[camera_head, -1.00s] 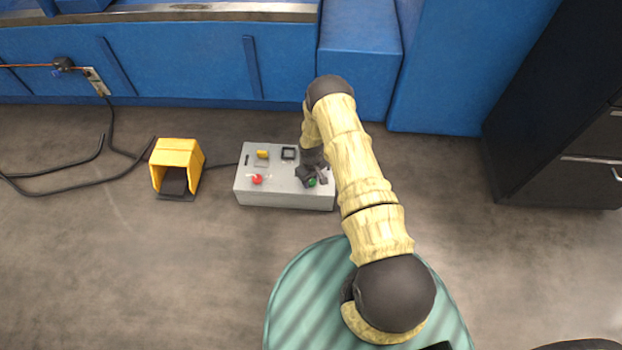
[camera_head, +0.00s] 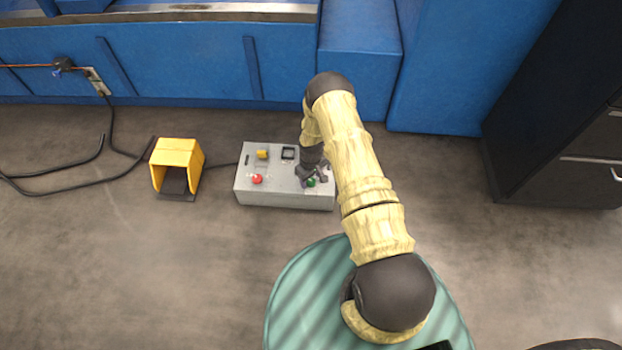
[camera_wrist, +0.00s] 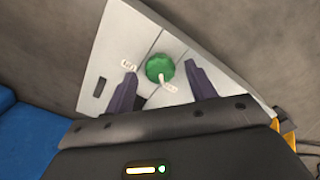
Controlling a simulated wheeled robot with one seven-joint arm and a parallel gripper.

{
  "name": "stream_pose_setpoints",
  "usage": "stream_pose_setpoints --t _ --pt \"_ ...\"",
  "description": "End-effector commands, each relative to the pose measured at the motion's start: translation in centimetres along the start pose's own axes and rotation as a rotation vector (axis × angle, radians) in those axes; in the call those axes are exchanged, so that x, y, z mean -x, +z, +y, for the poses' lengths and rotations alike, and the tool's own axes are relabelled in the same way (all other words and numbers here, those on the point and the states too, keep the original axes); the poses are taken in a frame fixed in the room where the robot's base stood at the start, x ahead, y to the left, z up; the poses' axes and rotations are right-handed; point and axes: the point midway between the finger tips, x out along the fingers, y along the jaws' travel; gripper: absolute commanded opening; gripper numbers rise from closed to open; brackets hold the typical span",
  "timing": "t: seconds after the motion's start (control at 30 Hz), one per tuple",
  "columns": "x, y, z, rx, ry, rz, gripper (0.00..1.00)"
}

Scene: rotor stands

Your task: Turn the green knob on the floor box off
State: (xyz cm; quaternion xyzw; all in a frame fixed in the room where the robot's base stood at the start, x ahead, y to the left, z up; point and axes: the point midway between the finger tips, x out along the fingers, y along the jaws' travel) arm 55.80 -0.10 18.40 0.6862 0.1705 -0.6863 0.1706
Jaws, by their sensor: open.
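The grey floor box (camera_head: 283,199) stands on the floor left of my arm. Its green knob (camera_head: 311,182) is at the right part of the top, and the knob also shows in the wrist view (camera_wrist: 160,67). White tags are on the panel close to the knob. My gripper (camera_head: 313,179) is over the right end of the box. In the wrist view my gripper (camera_wrist: 162,78) is open, with one dark finger on each side of the knob and gaps between. Whether the fingertips are at the knob's height is hard to tell.
The box top also carries a red button (camera_head: 257,179), a yellow switch (camera_head: 262,154) and a black square part (camera_head: 288,153). A yellow pedal housing (camera_head: 177,167) with a cable stands to the left. Blue machinery (camera_head: 180,60) is behind. A dark cabinet (camera_head: 560,110) is at the right.

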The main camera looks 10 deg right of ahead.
Motion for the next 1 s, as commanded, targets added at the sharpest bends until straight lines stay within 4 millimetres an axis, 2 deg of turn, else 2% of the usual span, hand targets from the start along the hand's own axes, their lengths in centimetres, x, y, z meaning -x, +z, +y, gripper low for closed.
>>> stream_pose_setpoints --t 0.03,0.7,0.83,1.0 --pt "1.1 0.0 0.0 0.0 0.0 0.001 0.55" --pt "14.1 0.0 0.0 0.0 -0.001 -0.001 0.55" --pt "15.7 0.0 0.0 0.0 -0.001 -0.001 0.55" --pt "16.4 0.1 0.0 0.0 -0.001 -0.002 0.55"
